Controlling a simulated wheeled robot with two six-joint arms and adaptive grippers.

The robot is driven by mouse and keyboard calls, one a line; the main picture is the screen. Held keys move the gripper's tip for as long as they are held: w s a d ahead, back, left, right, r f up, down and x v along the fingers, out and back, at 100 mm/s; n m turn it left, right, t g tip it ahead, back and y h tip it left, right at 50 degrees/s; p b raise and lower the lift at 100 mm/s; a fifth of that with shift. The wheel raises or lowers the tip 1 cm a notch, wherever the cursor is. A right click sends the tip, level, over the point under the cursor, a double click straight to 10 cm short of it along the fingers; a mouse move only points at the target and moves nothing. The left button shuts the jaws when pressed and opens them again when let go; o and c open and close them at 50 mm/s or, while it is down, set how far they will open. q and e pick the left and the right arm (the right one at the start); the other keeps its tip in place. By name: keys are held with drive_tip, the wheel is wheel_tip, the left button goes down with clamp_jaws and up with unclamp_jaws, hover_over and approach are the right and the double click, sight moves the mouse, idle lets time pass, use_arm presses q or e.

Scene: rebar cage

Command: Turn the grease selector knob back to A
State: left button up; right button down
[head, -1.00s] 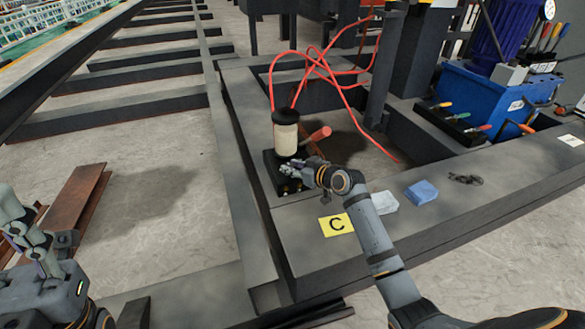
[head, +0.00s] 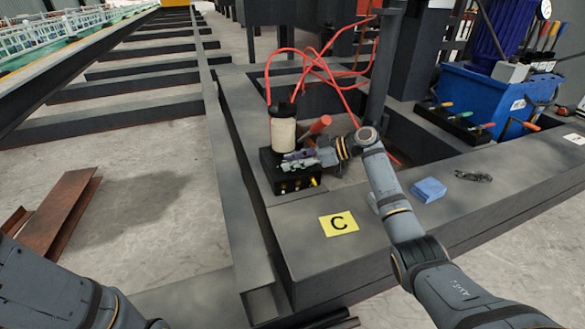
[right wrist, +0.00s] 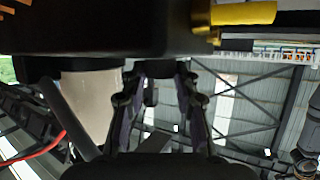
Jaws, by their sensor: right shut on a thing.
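The grease pump is a black box (head: 276,178) with a pale cylinder (head: 283,134) on it, near the beam's corner. Fittings, one yellow, show on the box front; the yellow fitting is also large in the right wrist view (right wrist: 245,13). My right gripper (head: 290,158) reaches in from the right, low beside the cylinder. In the right wrist view its fingers (right wrist: 160,95) are on either side of a small dark knob (right wrist: 160,68) against the box. The gripper is shut on it. The knob's markings are hidden. My left gripper is out of view; only its arm shows.
A red handle (head: 320,124) stands just behind my right gripper. Red hoses (head: 325,65) loop above the pump.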

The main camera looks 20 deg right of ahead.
drive_tip(key=shift+w+n+g+b, duration=0.1)
drive_tip(key=shift+n+g+b, duration=0.25)
drive_tip(key=shift+n+g, duration=0.2)
drive_tip(key=shift+y, duration=0.3)
drive_tip(key=c, duration=1)
unclamp_jaws()
drive_tip(key=shift+d, duration=0.35)
drive_tip(key=v, duration=1.1)
drive_tip(key=shift+r, duration=0.25)
